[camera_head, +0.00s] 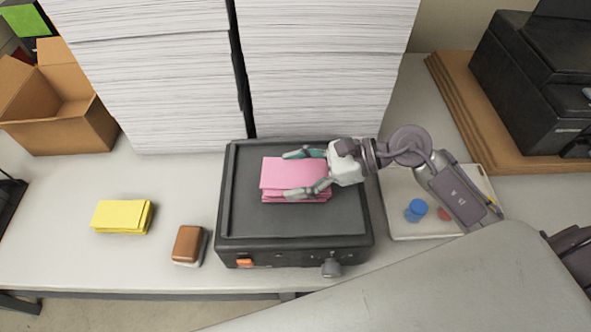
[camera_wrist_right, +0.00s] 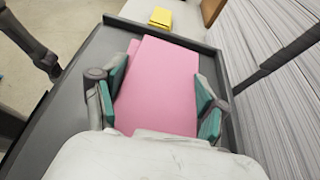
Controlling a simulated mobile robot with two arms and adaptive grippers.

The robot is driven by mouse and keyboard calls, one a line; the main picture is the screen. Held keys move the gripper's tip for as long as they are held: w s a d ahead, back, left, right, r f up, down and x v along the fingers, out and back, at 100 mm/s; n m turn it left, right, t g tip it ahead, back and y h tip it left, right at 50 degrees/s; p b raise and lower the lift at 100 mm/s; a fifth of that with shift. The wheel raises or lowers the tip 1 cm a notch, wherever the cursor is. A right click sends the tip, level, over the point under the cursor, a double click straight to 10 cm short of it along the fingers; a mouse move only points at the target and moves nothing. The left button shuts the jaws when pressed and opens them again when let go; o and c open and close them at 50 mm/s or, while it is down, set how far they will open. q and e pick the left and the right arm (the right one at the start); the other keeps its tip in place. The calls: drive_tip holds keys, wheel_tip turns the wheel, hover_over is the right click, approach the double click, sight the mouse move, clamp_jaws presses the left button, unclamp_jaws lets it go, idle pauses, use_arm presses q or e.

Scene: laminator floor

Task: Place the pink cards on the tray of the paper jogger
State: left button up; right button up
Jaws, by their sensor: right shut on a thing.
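The pink cards (camera_head: 290,172) are a stack on the dark tray (camera_head: 330,222) of the paper jogger (camera_head: 300,255). Their edges are slightly uneven. In the right wrist view the pink cards (camera_wrist_right: 160,85) lie between the two teal-padded fingers, within the tray's raised rim. My right gripper (camera_head: 298,173) reaches in from the right and is shut on the pink cards, one finger along the far side and one along the near side. How far the stack's underside sits from the tray surface is hard to tell. My left gripper is in neither view.
Tall white paper stacks (camera_head: 320,60) stand right behind the jogger. Yellow cards (camera_head: 122,215) and a brown-topped block (camera_head: 188,244) lie to its left. A white tray (camera_head: 405,190) with small items is at right. An open cardboard box (camera_head: 60,110) stands back left.

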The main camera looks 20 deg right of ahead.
drive_tip(key=shift+f, duration=0.15)
drive_tip(key=o, duration=1.4)
drive_tip(key=shift+c, duration=0.2)
drive_tip(key=shift+d, duration=0.25)
drive_tip(key=b+v, duration=0.4)
drive_tip(key=v, duration=0.6)
drive_tip(key=shift+s+d+r, duration=0.1)
drive_tip(key=shift+d+r, duration=0.1)
drive_tip(key=shift+s+d+r, duration=0.15)
drive_tip(key=shift+d+r, duration=0.2)
drive_tip(key=shift+d, duration=0.1)
